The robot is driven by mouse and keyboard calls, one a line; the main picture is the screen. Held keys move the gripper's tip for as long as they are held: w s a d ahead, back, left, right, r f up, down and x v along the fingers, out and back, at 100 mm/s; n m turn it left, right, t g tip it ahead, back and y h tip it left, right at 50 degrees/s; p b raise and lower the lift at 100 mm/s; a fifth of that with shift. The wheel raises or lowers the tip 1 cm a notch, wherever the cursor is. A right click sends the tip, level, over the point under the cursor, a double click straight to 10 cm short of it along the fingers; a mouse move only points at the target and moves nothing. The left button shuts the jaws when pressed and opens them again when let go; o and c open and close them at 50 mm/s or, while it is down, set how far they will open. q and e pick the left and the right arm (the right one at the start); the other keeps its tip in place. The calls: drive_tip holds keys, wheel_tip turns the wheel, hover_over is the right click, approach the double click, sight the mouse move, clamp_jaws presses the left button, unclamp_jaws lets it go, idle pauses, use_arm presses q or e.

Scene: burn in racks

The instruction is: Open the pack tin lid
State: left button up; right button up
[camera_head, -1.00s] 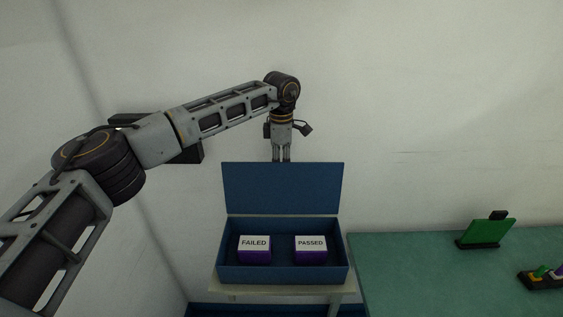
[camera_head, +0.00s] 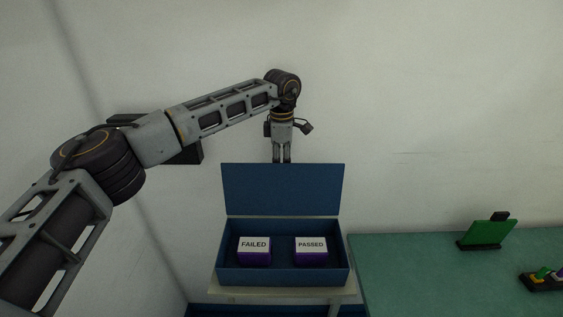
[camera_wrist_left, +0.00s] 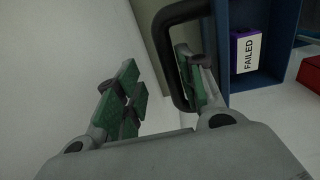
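The pack tin (camera_head: 282,278) is a dark blue box on a small pale stand in the head view. Its blue lid (camera_head: 283,188) stands open, roughly upright at the back edge. My left gripper (camera_head: 281,160) points down just behind the lid's top edge; whether it touches is unclear. In the left wrist view the gripper (camera_wrist_left: 160,92) has its fingers apart with nothing seen between the pads. A dark loop (camera_wrist_left: 176,18) passes around the right finger there; I cannot tell what it belongs to. The tin's blue wall (camera_wrist_left: 285,20) shows at the upper right. My right gripper is out of view.
Inside the tin sit two purple-and-white blocks, FAILED (camera_head: 254,251) and PASSED (camera_head: 311,251). A green table (camera_head: 430,280) stands to the right with a green panel on a black base (camera_head: 486,234). A red object (camera_wrist_left: 311,72) shows in the left wrist view.

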use_arm(q)
wheel_tip(320, 180, up, 11)
drive_tip(key=shift+s, duration=0.25)
idle(0.3)
idle(0.5)
